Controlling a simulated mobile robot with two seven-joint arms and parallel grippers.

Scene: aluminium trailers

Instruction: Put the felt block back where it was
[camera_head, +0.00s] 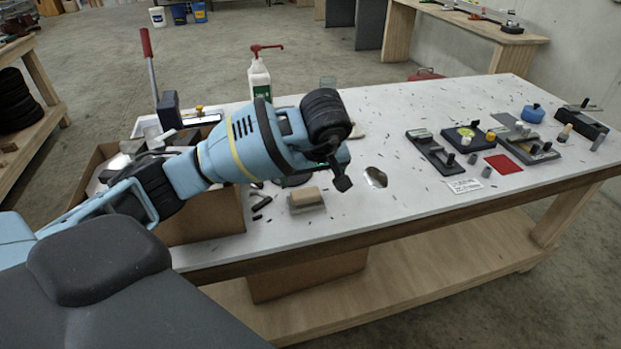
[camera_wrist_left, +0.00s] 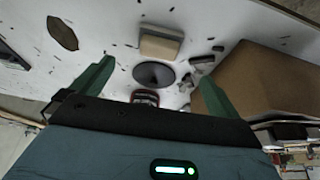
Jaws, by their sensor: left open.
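A small block with a tan top and a grey lower layer, which looks like the felt block (camera_head: 306,197), lies on the white table (camera_head: 400,112) near its front edge. In the left wrist view the block (camera_wrist_left: 161,42) lies beyond the fingertips, past a dark round disc (camera_wrist_left: 153,74). My left gripper (camera_head: 340,171) is above the table, just up and right of the block in the head view. Its fingers (camera_wrist_left: 154,86) are spread wide with nothing held between them. The disc is mostly hidden behind my gripper in the head view. My right gripper is not in view.
A cardboard box (camera_head: 205,218) with assorted items stands at the table's left end. A pump bottle (camera_head: 259,78) stands behind my arm. A shiny oval piece (camera_head: 376,177) lies right of my gripper. Devices and a red square (camera_head: 503,163) occupy the right side. Small dark bits are scattered about.

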